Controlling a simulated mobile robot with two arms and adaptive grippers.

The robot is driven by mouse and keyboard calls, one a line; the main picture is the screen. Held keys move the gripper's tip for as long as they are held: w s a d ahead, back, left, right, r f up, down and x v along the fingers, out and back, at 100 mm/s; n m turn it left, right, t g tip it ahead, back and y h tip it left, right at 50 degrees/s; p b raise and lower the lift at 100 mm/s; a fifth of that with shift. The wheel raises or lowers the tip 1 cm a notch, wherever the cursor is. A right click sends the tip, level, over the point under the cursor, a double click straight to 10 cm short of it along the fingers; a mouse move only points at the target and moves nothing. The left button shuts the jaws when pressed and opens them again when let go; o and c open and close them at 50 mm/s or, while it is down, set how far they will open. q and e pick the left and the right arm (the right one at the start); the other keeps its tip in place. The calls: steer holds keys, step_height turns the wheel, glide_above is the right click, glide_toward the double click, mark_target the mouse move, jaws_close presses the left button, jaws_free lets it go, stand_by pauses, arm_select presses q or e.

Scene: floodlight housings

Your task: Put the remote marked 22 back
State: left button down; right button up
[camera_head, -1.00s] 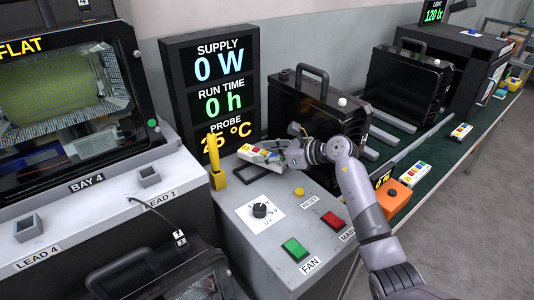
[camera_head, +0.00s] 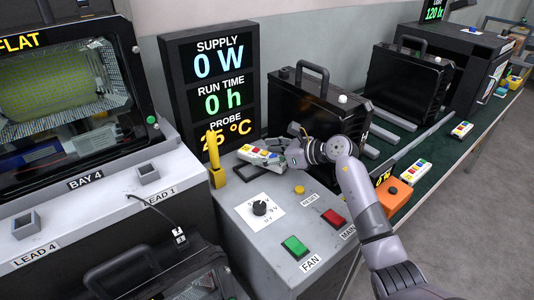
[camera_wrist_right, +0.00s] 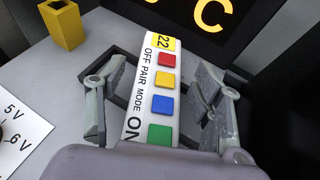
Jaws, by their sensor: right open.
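The remote marked 22 (camera_head: 261,155) is white with coloured buttons. It lies on the grey console top, by a dark rectangular frame (camera_head: 262,171). In the right wrist view the remote (camera_wrist_right: 152,90) shows a yellow 22 label and red, yellow, blue and green buttons. My right gripper (camera_head: 283,155) is at the remote's right end. In the wrist view its fingers (camera_wrist_right: 158,98) stand open on both sides of the remote, with gaps visible. The remote's near end is hidden by my gripper body. My left gripper is not in view.
A yellow probe holder (camera_head: 216,170) stands left of the remote. The console also bears a black knob (camera_head: 260,208), a green button (camera_head: 295,247) and a red button (camera_head: 333,220). A black housing (camera_head: 310,115) stands close behind my right gripper. Other remotes (camera_head: 411,171) lie on the green bench.

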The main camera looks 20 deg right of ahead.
steer(key=shift+r+p, duration=0.45)
steer(key=shift+r, duration=0.25)
steer(key=b+v, duration=0.2)
steer(key=v, duration=0.9)
steer(key=shift+s+d, duration=0.35)
